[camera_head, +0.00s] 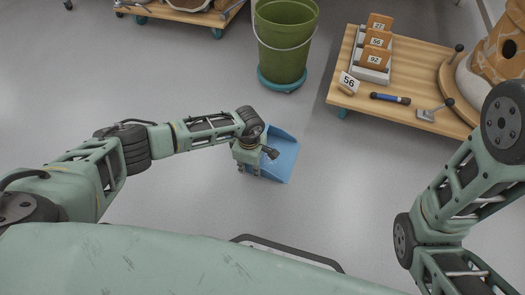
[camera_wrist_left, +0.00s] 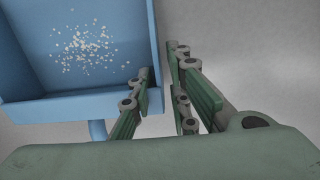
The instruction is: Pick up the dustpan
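The blue dustpan (camera_head: 283,152) appears to lie on the grey floor in the middle of the head view, partly hidden by my left wrist and gripper. The left wrist view shows the dustpan (camera_wrist_left: 30,60) with pale crumbs (camera_wrist_left: 82,48) in its tray. Its handle (camera_wrist_left: 97,130) runs down out of sight behind my gripper body. My left gripper (camera_wrist_left: 164,74) is open, its fingers apart at the tray's corner. One finger overlaps the tray's corner and the other is over bare floor. Contact cannot be told. My right arm shows, but its gripper is out of view.
A green bin (camera_head: 284,45) on a teal wheeled base stands beyond the dustpan. A low wooden trolley (camera_head: 345,95) with number cards, tools and a pot is at the right. Another low trolley (camera_head: 190,17) is at the back left. The left floor is clear.

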